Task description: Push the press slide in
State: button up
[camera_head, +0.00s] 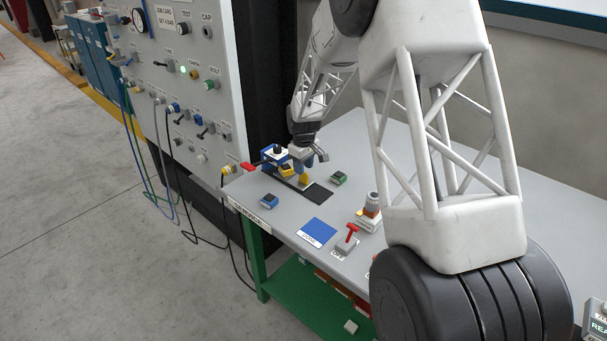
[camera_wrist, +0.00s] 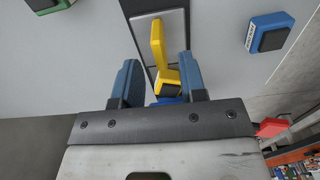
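The press slide shows a yellow upright handle (camera_wrist: 157,42) and a yellow block with a dark top (camera_wrist: 168,84) on a dark track. In the head view, the yellow handle (camera_head: 305,179) stands just below my gripper, and the yellow block (camera_head: 286,171) is beside the blue press frame (camera_head: 270,154). In the wrist view, my gripper (camera_wrist: 157,60) is open, with its two blue fingers on either side of the yellow parts and visible gaps. I cannot tell whether either finger touches them. Part of the blue frame is hidden behind my gripper.
A green block (camera_head: 338,178) and a blue block (camera_head: 269,201) flank the track (camera_head: 318,194). A blue mat (camera_head: 318,231), a red-handled switch (camera_head: 347,239) and an orange lamp (camera_head: 372,205) are nearer on the table. A control panel (camera_head: 190,35) stands at the left.

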jog(key=shift+f, duration=1.8)
grip_shut()
jog(key=shift+a, duration=0.1)
